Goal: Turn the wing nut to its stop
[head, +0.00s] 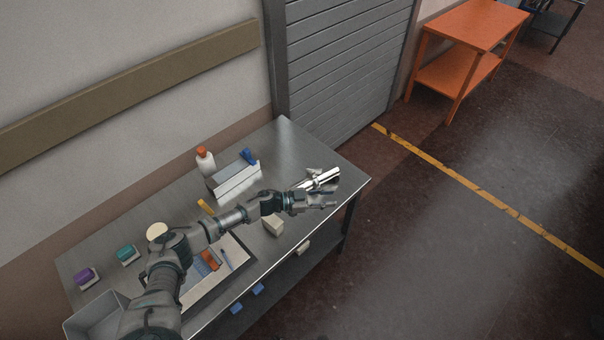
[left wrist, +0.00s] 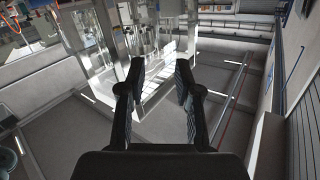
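In the head view a shiny metal piece (head: 320,179), with a cylinder and a small projecting part, is at the right end of the steel table (head: 290,150). I cannot make out clearly which part is the wing nut. My left gripper (head: 329,201) is just in front of this piece, pointing right; contact cannot be told. In the left wrist view the left gripper (left wrist: 158,78) is open, with a clear gap and nothing between its fingers. A bright reflective metal structure (left wrist: 112,45) stands beyond the fingertips there. My right gripper is not in view.
A white bottle (head: 206,164) with an orange cap stands behind a grey metal box (head: 232,181). A beige block (head: 273,225) is below my left forearm. Purple (head: 85,277) and teal (head: 126,254) items are at the left. An orange table (head: 474,25) stands far off; the floor right is clear.

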